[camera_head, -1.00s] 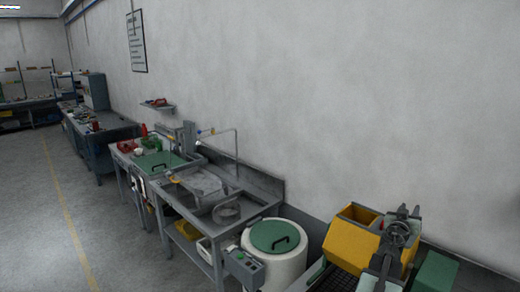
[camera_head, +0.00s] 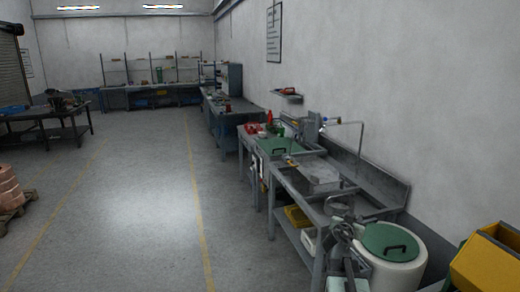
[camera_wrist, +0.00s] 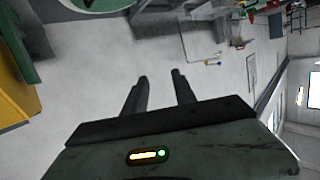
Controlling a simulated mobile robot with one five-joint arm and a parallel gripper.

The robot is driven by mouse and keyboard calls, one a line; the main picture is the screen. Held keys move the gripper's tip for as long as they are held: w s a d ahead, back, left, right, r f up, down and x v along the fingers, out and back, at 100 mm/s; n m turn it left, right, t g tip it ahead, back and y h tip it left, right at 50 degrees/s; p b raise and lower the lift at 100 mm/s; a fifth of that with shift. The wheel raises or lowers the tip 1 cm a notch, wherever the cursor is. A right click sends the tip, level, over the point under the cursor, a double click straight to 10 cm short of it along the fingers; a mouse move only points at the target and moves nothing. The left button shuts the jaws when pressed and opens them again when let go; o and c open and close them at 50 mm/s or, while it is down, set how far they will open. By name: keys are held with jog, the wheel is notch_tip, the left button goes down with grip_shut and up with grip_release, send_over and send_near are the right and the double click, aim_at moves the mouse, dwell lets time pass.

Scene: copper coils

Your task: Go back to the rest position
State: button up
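My gripper (camera_wrist: 160,76) shows in the wrist view with its two dark fingers apart and nothing between them. Plain grey wall shows behind the gap. In the head view my arm (camera_head: 345,255) stands at the lower right, in front of the white drum and the bench end; its fingers are too small there to make out.
A white drum (camera_head: 397,275) with a green lid and a yellow bin (camera_head: 490,262) stand at the lower right. A grey bench (camera_head: 310,180) runs along the right wall. Copper coils (camera_head: 9,190) sit on a pallet at left. The middle floor is clear.

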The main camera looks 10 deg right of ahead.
jog(key=a+f+n+g+y+b, duration=0.1)
jog(key=a+f+y, duration=0.1)
jog(key=a+f, duration=0.5)
jog(key=a+f+n+g+y+b, duration=0.15)
jog(key=a+f, duration=0.25)
jog(key=a, duration=0.6)
jog(key=a+f+n+g+y+b, duration=0.1)
jog(key=a+f+y, duration=0.3)
jog(key=a, duration=0.5)
jog(key=s+a+f+n+g+y, duration=0.2)
jog(key=s+a+f+n+g, duration=0.1)
jog(key=s+a, duration=0.3)
jog(key=s+a+f+n+g+y, duration=0.1)
jog(key=s+a+f+n+g, duration=0.2)
jog(key=s+a, duration=0.3)
jog(key=s+f+g, duration=0.1)
jog(key=s, duration=0.2)
jog(key=shift+f+y, duration=0.35)
jog(key=shift+f, duration=0.05)
jog(key=shift+d, duration=0.1)
